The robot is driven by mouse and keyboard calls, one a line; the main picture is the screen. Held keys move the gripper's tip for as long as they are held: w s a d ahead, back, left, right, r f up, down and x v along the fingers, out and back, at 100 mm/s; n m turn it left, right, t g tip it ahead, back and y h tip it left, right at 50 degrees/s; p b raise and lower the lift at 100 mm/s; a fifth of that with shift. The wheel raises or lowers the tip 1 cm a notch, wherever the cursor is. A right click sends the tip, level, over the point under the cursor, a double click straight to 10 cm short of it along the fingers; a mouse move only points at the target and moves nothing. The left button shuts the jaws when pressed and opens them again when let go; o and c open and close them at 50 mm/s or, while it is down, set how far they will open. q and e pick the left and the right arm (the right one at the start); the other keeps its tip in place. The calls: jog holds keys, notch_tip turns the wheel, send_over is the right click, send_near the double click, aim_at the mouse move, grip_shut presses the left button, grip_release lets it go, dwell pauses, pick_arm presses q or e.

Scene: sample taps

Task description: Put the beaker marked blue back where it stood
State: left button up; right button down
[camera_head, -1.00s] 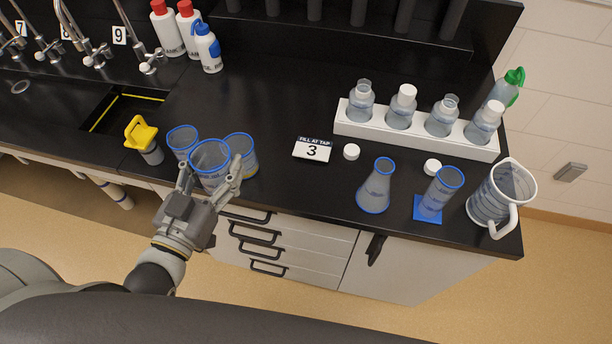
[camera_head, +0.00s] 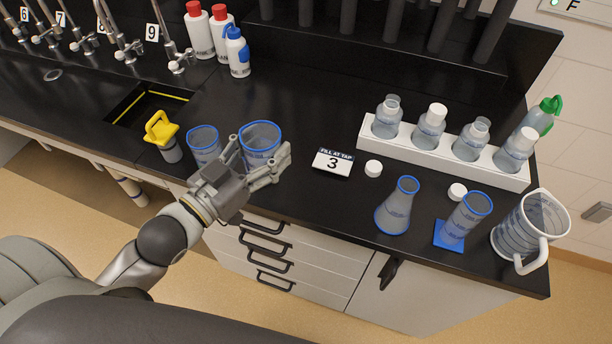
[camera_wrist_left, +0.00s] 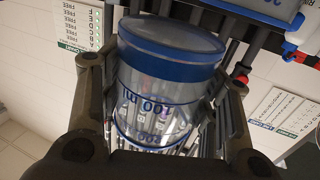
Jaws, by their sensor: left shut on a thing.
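My left gripper (camera_head: 262,172) is shut on a clear beaker (camera_head: 260,150) with a blue rim, near the counter's front edge. In the left wrist view, the held beaker (camera_wrist_left: 165,90) fills the space between the fingers, showing a wide blue band and a "100 ml" mark. Whether its base touches the counter cannot be told. Another blue-rimmed beaker (camera_head: 204,145) stands to its left, partly behind my gripper. A third beaker is not distinguishable now, perhaps hidden by the held one. My right gripper is not in view.
A yellow-topped container (camera_head: 164,138) stands by the sink at left. A "3" sign (camera_head: 333,162), a flask (camera_head: 396,210), a tall vessel (camera_head: 466,218) on a blue square (camera_head: 449,236) and a jug (camera_head: 526,230) are to the right. A white rack (camera_head: 440,152) holds several bottles.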

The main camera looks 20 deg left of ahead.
pick_arm(q)
jog(key=w+d+f, duration=0.1)
jog(key=d+f, duration=0.1)
jog(key=w+d+f, duration=0.1)
jog(key=d+f, duration=0.1)
jog(key=w+d+f, duration=0.1)
jog(key=d+f, duration=0.1)
jog(key=shift+d+f, duration=0.2)
jog(key=shift+f, duration=0.05)
jog(key=f, duration=0.2)
jog(key=f+p, duration=0.1)
jog(key=shift+w+d, duration=0.15)
jog(key=shift+d, duration=0.1)
jog(key=shift+f, duration=0.3)
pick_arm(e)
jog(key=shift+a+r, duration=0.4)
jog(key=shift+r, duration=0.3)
pick_arm(q)
jog(key=shift+f, duration=0.1)
jog(key=o, duration=0.9)
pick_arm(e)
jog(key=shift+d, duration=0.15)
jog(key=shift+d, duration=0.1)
